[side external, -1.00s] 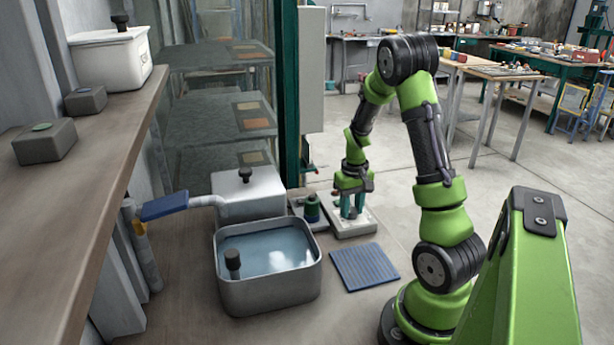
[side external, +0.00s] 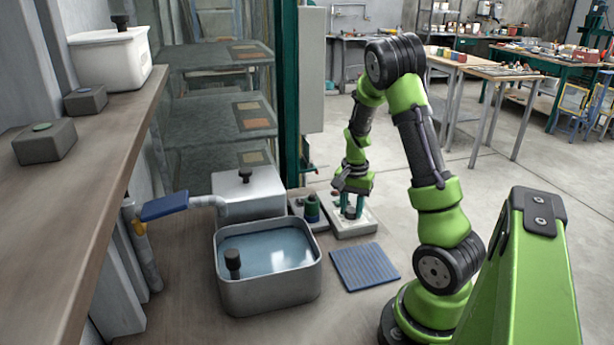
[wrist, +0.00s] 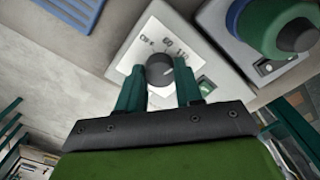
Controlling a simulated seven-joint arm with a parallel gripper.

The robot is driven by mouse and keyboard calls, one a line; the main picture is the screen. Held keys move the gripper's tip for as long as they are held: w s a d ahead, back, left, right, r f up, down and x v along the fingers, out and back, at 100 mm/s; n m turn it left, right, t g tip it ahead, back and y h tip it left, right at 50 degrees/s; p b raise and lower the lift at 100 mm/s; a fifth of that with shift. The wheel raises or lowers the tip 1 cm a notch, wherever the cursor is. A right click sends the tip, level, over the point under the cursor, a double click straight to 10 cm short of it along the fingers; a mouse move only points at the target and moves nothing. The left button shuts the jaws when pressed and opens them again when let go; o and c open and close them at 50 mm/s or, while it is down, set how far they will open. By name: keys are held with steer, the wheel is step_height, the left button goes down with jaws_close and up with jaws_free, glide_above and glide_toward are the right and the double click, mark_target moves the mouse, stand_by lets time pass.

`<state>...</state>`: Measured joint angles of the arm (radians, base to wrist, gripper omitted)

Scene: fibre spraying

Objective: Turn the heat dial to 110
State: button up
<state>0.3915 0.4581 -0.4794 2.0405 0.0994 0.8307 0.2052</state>
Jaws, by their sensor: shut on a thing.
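The heat dial is a dark round knob (wrist: 160,70) on a pale control box (wrist: 203,62), with printed marks that seem to include 60 and 110. The wrist view shows my gripper (wrist: 160,80) with one green finger on each side of the knob, shut on it. The knob's pointer is too small to read surely. In the side view my gripper (side external: 351,211) points down over the same pale box (side external: 352,229), and its fingers partly hide the dial.
A neighbouring box with a green and dark knob (side external: 312,208) stands close to the left. A blue ribbed mat (side external: 364,266) lies in front. A metal water basin (side external: 268,290) and a lidded tank (side external: 249,196) are further left.

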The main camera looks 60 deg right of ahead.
mark_target(352, 210)
steer(key=shift+m, duration=0.5)
steer(key=o, duration=1)
steer(key=shift+o, duration=0.2)
step_height(352, 210, up, 17)
